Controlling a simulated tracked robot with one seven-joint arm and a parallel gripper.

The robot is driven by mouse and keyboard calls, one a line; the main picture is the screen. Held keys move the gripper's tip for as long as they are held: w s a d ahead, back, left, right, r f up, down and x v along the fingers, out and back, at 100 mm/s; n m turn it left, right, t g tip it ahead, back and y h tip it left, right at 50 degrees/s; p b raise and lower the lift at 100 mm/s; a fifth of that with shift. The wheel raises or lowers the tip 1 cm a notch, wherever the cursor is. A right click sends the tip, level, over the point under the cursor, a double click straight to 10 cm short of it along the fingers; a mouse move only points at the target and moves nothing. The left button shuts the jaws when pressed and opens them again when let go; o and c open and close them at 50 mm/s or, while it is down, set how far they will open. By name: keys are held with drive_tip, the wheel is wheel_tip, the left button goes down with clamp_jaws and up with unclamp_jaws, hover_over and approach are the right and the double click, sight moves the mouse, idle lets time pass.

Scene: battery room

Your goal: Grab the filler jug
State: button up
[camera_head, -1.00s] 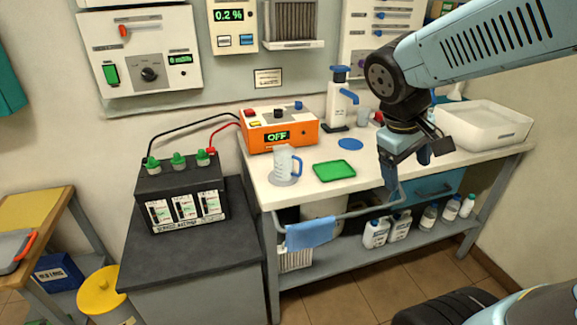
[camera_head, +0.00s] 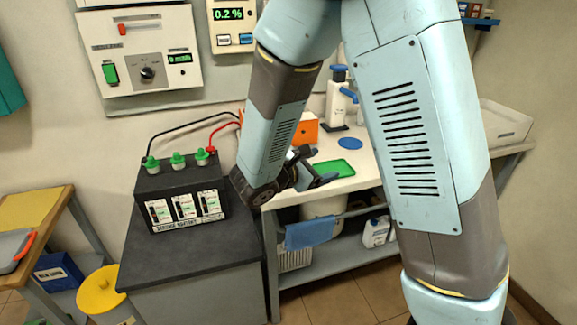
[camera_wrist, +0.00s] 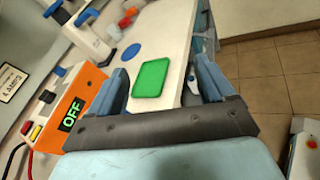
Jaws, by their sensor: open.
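The filler jug does not show clearly in either current view. In the earlier head view it is a clear jug with a blue handle on a round grey mat near the bench's front left. My arm and gripper now cover that spot. My gripper (camera_head: 318,167) is at the front left of the bench, pointing right. Its blue fingers also show in the wrist view (camera_wrist: 160,72), spread apart, with the green tray (camera_wrist: 152,78) seen between them farther along. No held object shows between the fingers.
The orange charger (camera_wrist: 77,106) reading OFF stands beside my gripper. The white dispenser (camera_head: 338,101) and blue disc (camera_head: 350,143) are farther back. A battery (camera_head: 180,195) with green caps sits left of my forearm. A blue cloth (camera_head: 309,233) hangs on the front rail.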

drive_tip(key=a+f+n+t+y, duration=0.7)
drive_tip(key=a+n, duration=0.3)
drive_tip(key=a, duration=0.5)
drive_tip(key=shift+h, duration=0.6)
drive_tip(key=x, duration=0.6)
drive_tip(key=f+x, duration=0.1)
drive_tip(key=x, duration=0.2)
drive_tip(key=shift+w+d+f, duration=0.1)
drive_tip(key=shift+x, duration=2.6)
drive_tip(key=shift+f, duration=0.1)
drive_tip(key=c, duration=0.8)
